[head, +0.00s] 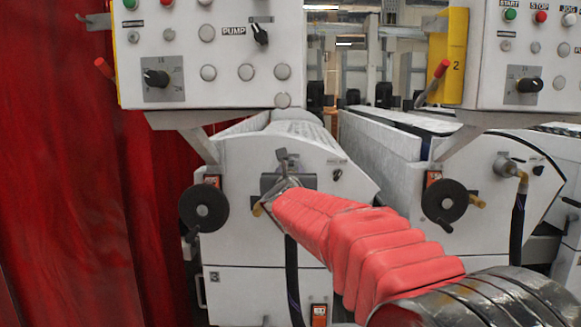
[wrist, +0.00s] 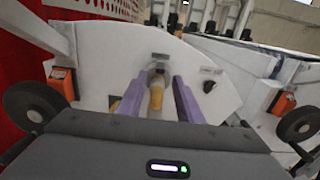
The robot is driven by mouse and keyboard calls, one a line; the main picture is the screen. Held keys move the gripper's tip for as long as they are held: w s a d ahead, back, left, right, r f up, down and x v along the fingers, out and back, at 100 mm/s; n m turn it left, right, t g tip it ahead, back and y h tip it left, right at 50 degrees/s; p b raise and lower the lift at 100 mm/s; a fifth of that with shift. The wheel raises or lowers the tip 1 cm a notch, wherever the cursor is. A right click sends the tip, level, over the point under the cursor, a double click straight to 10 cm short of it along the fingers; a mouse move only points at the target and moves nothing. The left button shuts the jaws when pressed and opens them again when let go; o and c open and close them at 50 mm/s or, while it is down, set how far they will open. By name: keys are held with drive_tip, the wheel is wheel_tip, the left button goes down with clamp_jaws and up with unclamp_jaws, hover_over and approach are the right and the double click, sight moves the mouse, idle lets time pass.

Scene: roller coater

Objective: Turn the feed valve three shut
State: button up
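In the wrist view, a valve (wrist: 157,71) sits on the white machine front, with a yellow-brown fitting (wrist: 156,100) below it. My gripper (wrist: 160,86) has two purple fingers apart, one on each side of the fitting, with gaps visible. I cannot tell whether either finger touches the valve or how deep they reach. In the head view, my red-sleeved arm extends to the left machine's front and hides most of the valve there. No number for this valve is readable, and its handle position cannot be made out.
Black handwheels flank the spot, one left (head: 203,207) and one right (head: 445,201). A control panel (head: 208,52) overhangs the left machine. A second machine has a similar valve (head: 508,167) at right, below a yellow plate (head: 455,57) marked 2. A red curtain (head: 65,170) hangs at left.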

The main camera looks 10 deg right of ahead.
sight(291, 165)
drive_tip(key=shift+w+d, duration=0.25)
drive_tip(key=shift+w, duration=0.9)
drive_tip(key=shift+w+d, duration=0.2)
drive_tip(key=shift+w, duration=1)
drive_tip(key=shift+w+d, duration=0.25)
drive_tip(key=shift+w, duration=0.9)
drive_tip(key=shift+c, duration=0.5)
clamp_jaws()
drive_tip(key=shift+a, duration=0.15)
